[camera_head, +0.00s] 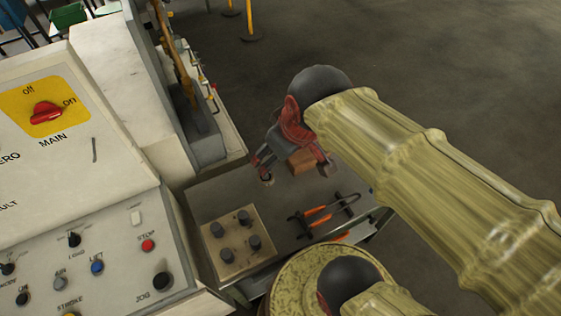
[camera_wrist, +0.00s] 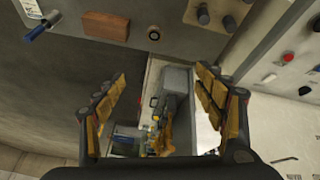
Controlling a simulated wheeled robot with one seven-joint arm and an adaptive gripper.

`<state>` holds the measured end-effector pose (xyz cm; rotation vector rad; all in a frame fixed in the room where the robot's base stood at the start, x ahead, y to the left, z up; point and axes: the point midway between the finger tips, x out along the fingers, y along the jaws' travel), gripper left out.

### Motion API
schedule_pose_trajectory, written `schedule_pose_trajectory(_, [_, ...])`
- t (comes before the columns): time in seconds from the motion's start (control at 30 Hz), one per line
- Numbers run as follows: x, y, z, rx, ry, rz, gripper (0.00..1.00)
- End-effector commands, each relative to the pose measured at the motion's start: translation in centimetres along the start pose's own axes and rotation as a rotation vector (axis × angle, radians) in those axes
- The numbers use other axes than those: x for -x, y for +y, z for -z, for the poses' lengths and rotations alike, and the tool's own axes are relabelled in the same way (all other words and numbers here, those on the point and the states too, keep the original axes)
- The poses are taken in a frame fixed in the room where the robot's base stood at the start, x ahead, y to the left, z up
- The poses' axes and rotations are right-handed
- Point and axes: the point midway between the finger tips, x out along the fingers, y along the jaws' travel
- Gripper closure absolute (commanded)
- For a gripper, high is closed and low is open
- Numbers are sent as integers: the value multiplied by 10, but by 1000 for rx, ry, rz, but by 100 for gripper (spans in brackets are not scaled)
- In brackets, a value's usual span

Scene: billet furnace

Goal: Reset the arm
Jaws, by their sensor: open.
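My gripper (camera_head: 297,174) hangs over the small grey bench (camera_head: 205,200), left of my arm's end in the head view. Its two fingers are spread apart with nothing held between them. In the wrist view the open fingers (camera_wrist: 161,74) frame a gap with machine parts far behind it. A brown block (camera_head: 302,161) shows between the fingers in the head view. In the wrist view the block (camera_wrist: 106,25) lies on the bench top, clear of the fingers.
A board with several dark knobs (camera_head: 237,240) and orange-handled tongs (camera_head: 316,211) lie on the bench. A control console (camera_head: 110,235) stands left, its red MAIN switch (camera_head: 46,112) pointing toward "on". Open floor (camera_head: 450,80) lies at upper right.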

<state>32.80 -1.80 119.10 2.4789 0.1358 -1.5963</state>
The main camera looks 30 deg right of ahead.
Motion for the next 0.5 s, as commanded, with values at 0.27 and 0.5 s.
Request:
schedule_pose_trajectory(0.27, [19,-23,-24,-204,66,18,29])
schedule_pose_trajectory(0.5, [19,-24,-24,-212,66,19,29])
